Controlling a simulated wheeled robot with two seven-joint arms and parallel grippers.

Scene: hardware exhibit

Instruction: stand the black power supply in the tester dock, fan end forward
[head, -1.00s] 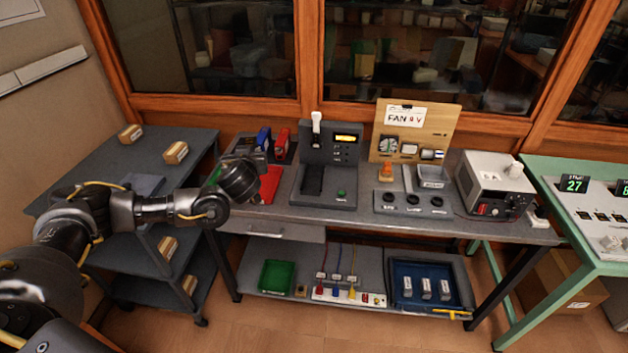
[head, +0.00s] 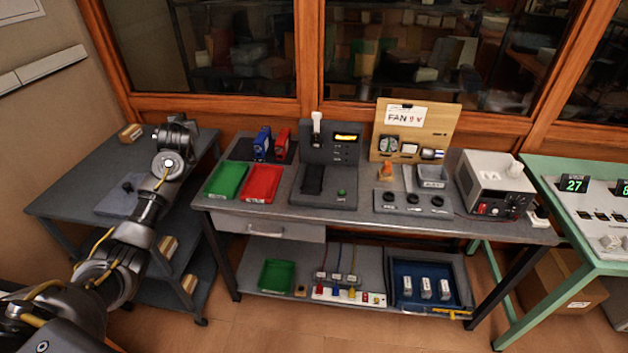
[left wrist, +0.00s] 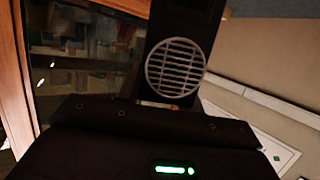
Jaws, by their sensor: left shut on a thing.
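The black power supply (left wrist: 205,30) fills the upper middle of the left wrist view, its round fan grille (left wrist: 175,68) facing the camera. My left gripper (head: 176,128) is shut on it above the back of the left cart; the wrist view shows the gripper's dark body along the bottom. In the head view I cannot make out the supply apart from the gripper. The grey tester dock (head: 347,165) stands at the bench's middle, with a black cradle (head: 313,180), a lit amber display and a green button. The cradle looks empty. My right gripper is out of view.
The cart (head: 75,185) holds a grey pad (head: 118,203) and a small box (head: 130,132). Green (head: 226,181) and red (head: 262,184) trays lie left of the dock, with blue (head: 262,142) and red (head: 282,142) units behind. A fan board (head: 440,122) stands right.

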